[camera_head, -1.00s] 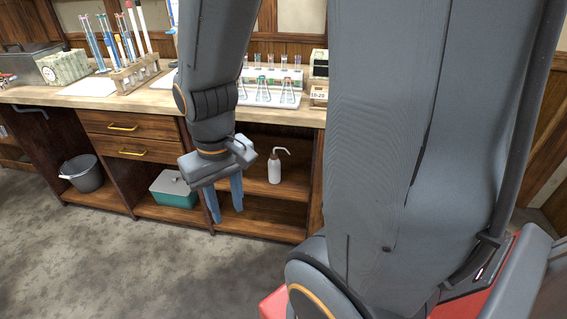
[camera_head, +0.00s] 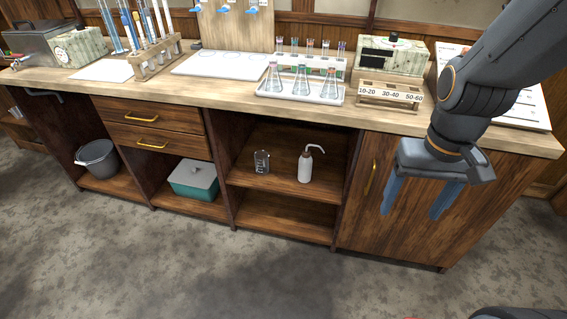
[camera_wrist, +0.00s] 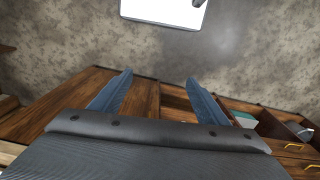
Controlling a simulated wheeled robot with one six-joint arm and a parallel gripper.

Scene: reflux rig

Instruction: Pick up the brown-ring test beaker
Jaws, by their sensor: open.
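A small glass beaker (camera_head: 261,162) with dark markings stands upright on the upper shelf of the open cabinet, left of a white wash bottle (camera_head: 305,166). I cannot read its markings, so I cannot tell whether it is the brown-ring test beaker. Three conical flasks (camera_head: 301,84) stand in a white tray on the bench. My gripper (camera_head: 411,214) is open and empty, fingers pointing down, in front of the closed cabinet door to the right of the shelf. Its spread fingers also show in the wrist view (camera_wrist: 158,90), with nothing between them.
A wooden bench (camera_head: 225,95) carries a rack of tall tubes (camera_head: 155,58), a test-tube rack and a labelled wooden block (camera_head: 388,95). A teal box (camera_head: 194,181) and a grey bucket (camera_head: 98,158) sit in lower bays. The floor in front is clear.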

